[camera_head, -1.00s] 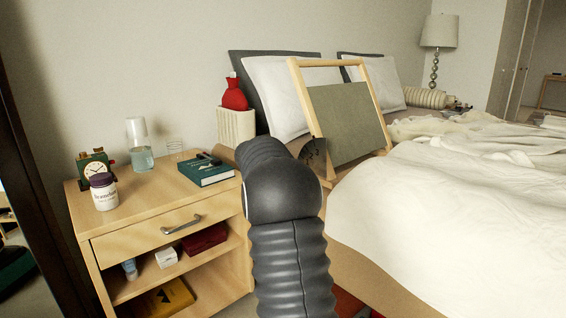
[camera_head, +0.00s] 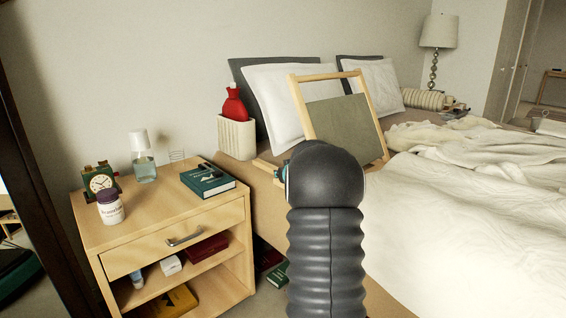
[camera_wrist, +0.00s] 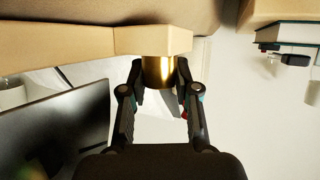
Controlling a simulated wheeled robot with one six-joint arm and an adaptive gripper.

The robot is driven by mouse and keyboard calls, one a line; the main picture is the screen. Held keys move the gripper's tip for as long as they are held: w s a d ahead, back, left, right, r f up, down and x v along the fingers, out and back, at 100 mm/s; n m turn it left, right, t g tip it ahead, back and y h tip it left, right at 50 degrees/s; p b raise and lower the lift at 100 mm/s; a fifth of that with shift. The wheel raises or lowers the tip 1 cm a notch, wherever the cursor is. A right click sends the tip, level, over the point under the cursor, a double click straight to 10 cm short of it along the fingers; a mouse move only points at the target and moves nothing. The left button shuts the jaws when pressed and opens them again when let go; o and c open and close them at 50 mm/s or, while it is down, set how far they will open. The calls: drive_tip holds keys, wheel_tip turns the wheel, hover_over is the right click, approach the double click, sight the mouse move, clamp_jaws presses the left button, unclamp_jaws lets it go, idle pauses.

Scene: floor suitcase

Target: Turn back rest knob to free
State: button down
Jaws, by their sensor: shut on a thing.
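The back rest (camera_head: 345,125), a pale wood frame with a grey-green panel, leans on the bed against the pillows. In the wrist view a pale wood bar (camera_wrist: 90,42) crosses the top, and a brass-coloured round knob (camera_wrist: 158,72) sticks out of its end. My gripper (camera_wrist: 160,75) is shut on this knob, one finger on each side. My dark arm hides the gripper and the knob in the head view. I cannot make out a mark on the knob that tells its setting.
The bedside table (camera_head: 215,220) stands left of my arm, with a green book (camera_head: 208,180), a glass carafe (camera_head: 143,160), a clock (camera_head: 100,182) and a white jar (camera_head: 110,208) on top. A red bottle (camera_head: 235,105) stands in a cream holder (camera_head: 236,138) by the pillows.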

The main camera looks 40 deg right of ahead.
drive_tip(key=p, duration=0.1)
drive_tip(key=n+p, duration=0.1)
drive_tip(key=shift+d+r+y+p, duration=0.1)
drive_tip(key=shift+r+y+p, duration=0.15)
drive_tip(key=shift+y+p, duration=0.15)
drive_tip(key=shift+f+t+y+p, duration=0.3)
drive_tip(key=shift+y+p, duration=0.1)
drive_tip(key=shift+p, duration=0.15)
drive_tip(key=c, duration=0.8)
unclamp_jaws()
drive_tip(key=shift+s+r, duration=0.1)
drive_tip(key=v, duration=1.2)
